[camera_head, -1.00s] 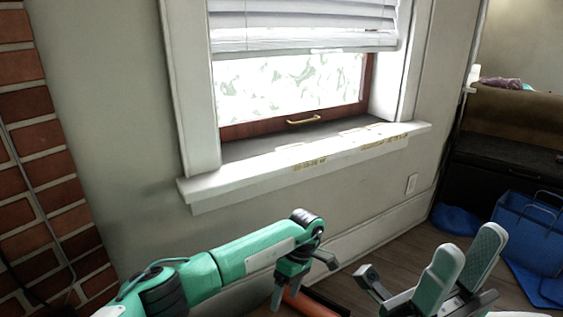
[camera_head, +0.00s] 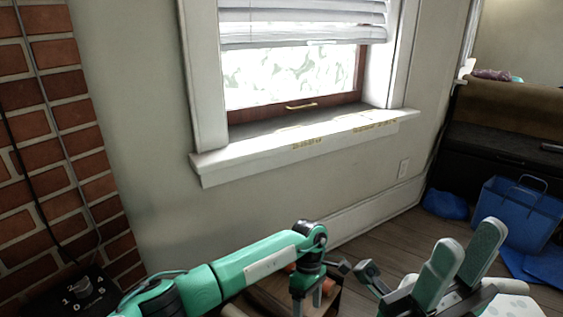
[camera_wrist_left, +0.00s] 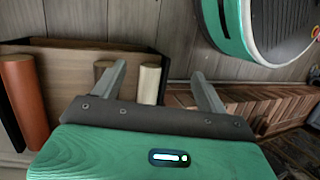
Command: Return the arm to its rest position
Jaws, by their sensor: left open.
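My left arm (camera_head: 255,265) is green and reaches in from the lower left of the head view. Its gripper (camera_head: 308,302) points down at the bottom middle. In the left wrist view its two grey fingers (camera_wrist_left: 162,75) are spread wide with nothing held between them. Beyond them is a wooden tray (camera_wrist_left: 68,62) with a dark edge. My right gripper (camera_head: 464,250) shows at the lower right of the head view. Its two padded fingers point up and stand apart, with nothing seen between them.
A window sill (camera_head: 300,143) projects from the wall. A brick column (camera_head: 60,130) stands left. A blue bag (camera_head: 517,212) is at right. Some floor (camera_head: 385,245) is clear.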

